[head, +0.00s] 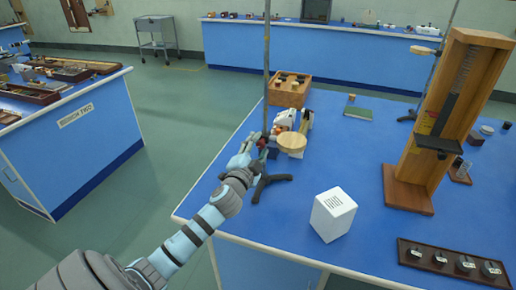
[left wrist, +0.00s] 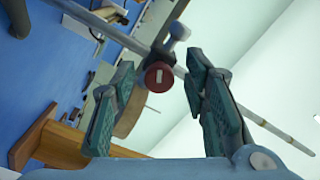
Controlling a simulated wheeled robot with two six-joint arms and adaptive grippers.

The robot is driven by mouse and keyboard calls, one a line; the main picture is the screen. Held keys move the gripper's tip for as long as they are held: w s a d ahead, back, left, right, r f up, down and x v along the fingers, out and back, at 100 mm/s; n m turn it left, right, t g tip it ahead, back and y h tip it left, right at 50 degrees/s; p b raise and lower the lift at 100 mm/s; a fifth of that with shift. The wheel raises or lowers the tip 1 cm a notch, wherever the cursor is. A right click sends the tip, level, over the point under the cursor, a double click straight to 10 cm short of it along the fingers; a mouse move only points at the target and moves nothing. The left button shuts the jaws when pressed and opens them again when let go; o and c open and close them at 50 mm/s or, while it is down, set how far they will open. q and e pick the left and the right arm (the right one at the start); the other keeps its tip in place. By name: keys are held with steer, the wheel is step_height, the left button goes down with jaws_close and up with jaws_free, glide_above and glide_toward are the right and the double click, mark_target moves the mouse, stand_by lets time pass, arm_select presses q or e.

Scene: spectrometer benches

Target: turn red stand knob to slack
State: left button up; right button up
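The red stand knob (left wrist: 158,76) is a round red disc with a pale slot mark, upright in the left wrist view. It sits on a clamp of the retort stand, whose thin rod (head: 267,70) rises from a dark tripod base (head: 271,181) near the blue bench's left edge. My left gripper (left wrist: 160,68) is open, with one finger on each side of the knob and visible gaps to it. In the head view the left gripper (head: 252,152) reaches the stand from the left and partly hides the clamp and knob. My right gripper is in neither view.
A round wooden disc (head: 292,141) is beside the rod. A wooden box (head: 289,90) stands behind. A white box (head: 333,215), a tall wooden frame (head: 447,120) and a dark weight tray (head: 450,262) stand to the right.

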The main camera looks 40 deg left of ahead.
arm_select(q)
steer(key=shift+s, duration=0.1)
steer(key=v, duration=1.2)
